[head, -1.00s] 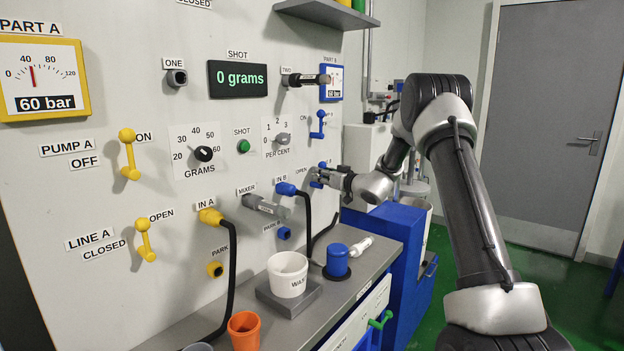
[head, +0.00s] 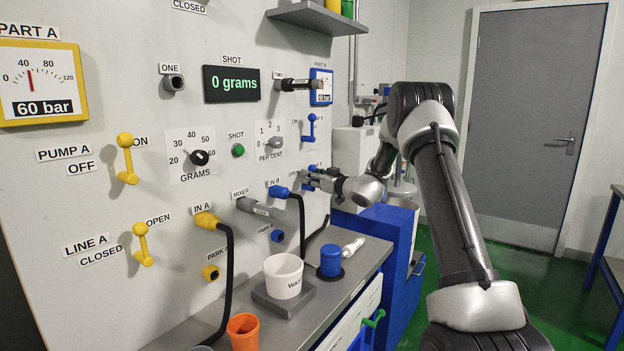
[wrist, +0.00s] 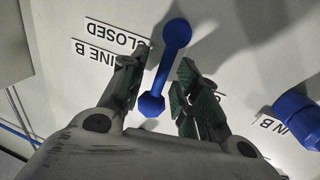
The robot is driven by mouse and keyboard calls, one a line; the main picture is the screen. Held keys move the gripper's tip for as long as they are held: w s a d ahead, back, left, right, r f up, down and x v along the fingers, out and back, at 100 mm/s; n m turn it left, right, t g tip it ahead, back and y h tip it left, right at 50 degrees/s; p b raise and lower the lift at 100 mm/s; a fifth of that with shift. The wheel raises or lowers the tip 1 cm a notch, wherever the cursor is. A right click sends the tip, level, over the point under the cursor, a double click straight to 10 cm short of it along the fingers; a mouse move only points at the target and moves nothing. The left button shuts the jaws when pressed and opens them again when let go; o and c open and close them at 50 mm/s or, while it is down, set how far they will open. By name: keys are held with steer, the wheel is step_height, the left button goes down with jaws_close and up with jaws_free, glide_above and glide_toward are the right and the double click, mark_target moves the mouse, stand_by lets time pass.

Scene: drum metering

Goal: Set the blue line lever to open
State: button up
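The blue line lever (wrist: 168,65) shows in the wrist view as a blue bar with a round knob at one end and a faceted piece at the other. It lies between the two fingers of my gripper (wrist: 158,85), which are spread apart. I see gaps beside the bar and cannot tell whether either finger touches it. The CLOSED label (wrist: 118,35) and LINE B label (wrist: 98,57) appear upside down beside it. In the head view my gripper (head: 308,180) is at the panel and hides most of the lever, with only blue bits showing (head: 312,168).
A blue fitting (wrist: 298,115) stands out from the panel close to the gripper's right finger. In the head view the blue IN B connector (head: 279,191) with its black hose is just left of my gripper. Below is a bench with a white cup (head: 284,277) and a blue cup (head: 331,261).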

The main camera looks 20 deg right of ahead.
steer(key=shift+f, duration=0.1)
steer(key=v, duration=1.2)
